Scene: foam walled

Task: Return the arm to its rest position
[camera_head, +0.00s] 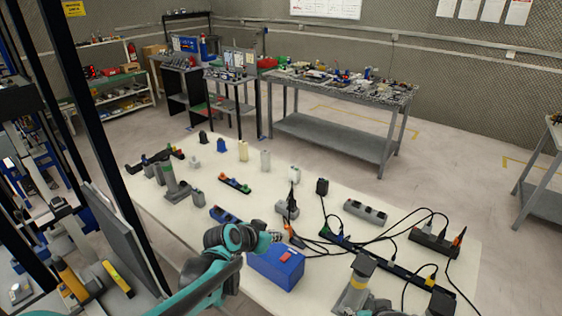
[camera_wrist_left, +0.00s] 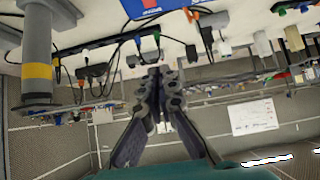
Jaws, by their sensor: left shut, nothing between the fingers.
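My left arm (camera_head: 215,272) is teal and grey and comes in from the bottom left over the near edge of the white table (camera_head: 225,215). My left gripper (camera_head: 274,238) is above the table beside the blue box (camera_head: 277,267), and I cannot tell whether it touches the box. In the left wrist view the gripper's fingers (camera_wrist_left: 158,78) are together with nothing between them. That view is upside down, with the table along the top. My right gripper does not show.
Power strips (camera_head: 365,211) and black cables (camera_head: 392,238) spread over the table's right half. A grey stand (camera_head: 174,182) and small blocks are at the left. A dark panel (camera_head: 125,240) stands left of my arm.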

